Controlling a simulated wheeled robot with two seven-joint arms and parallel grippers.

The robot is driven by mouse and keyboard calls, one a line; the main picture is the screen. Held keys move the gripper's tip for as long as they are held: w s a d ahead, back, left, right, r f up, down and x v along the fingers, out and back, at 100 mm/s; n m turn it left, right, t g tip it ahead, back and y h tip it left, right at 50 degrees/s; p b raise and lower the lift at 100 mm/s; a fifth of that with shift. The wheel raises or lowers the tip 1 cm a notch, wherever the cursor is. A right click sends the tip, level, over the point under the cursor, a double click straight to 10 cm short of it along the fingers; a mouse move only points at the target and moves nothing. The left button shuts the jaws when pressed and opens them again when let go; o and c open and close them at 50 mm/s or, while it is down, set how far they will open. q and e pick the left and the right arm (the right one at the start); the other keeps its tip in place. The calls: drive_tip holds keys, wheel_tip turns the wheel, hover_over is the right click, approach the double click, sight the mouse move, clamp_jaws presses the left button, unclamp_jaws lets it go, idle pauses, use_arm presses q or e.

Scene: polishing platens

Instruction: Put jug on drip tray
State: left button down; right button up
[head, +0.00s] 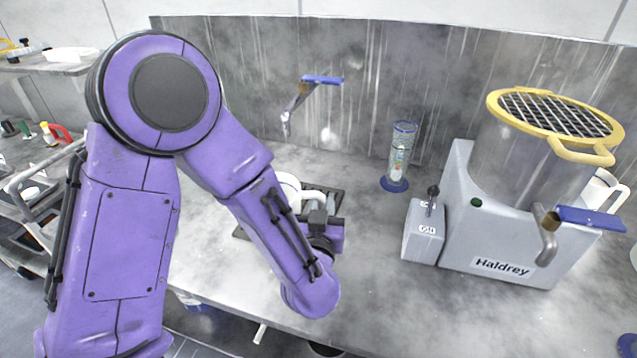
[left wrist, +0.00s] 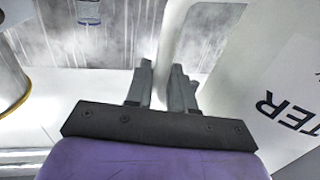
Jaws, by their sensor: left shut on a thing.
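A white jug (head: 290,186) shows in the head view, largely hidden behind my left forearm. A dark drip tray (head: 240,233) lies on the bench around and under it, mostly covered by the arm and jug. I cannot tell whether the jug touches the tray. My left gripper (head: 322,199) is at the jug's right side, shut on its handle. In the left wrist view, my left fingers (left wrist: 167,85) close around the white handle (left wrist: 178,40), and the jug's labelled white wall (left wrist: 270,85) fills the right. My right gripper is not in view.
A tap with a blue lever (head: 302,100) sticks out from the back wall. A blue-based clear cylinder (head: 400,155), a small grey box (head: 424,232) and the Haldrey machine (head: 500,262) with a steel pot (head: 530,165) stand to the right. The front middle bench (head: 385,290) is clear.

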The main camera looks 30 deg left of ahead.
use_arm(q)
drive_tip(key=f+p+x, duration=0.3)
drive_tip(key=p+x, duration=0.1)
drive_tip(key=x, duration=1.1)
drive_tip(key=shift+w+f+p, duration=0.2)
drive_tip(key=shift+f+p, duration=0.15)
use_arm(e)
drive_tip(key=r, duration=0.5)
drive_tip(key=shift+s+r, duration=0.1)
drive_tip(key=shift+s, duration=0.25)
use_arm(q)
drive_tip(key=shift+s, duration=0.1)
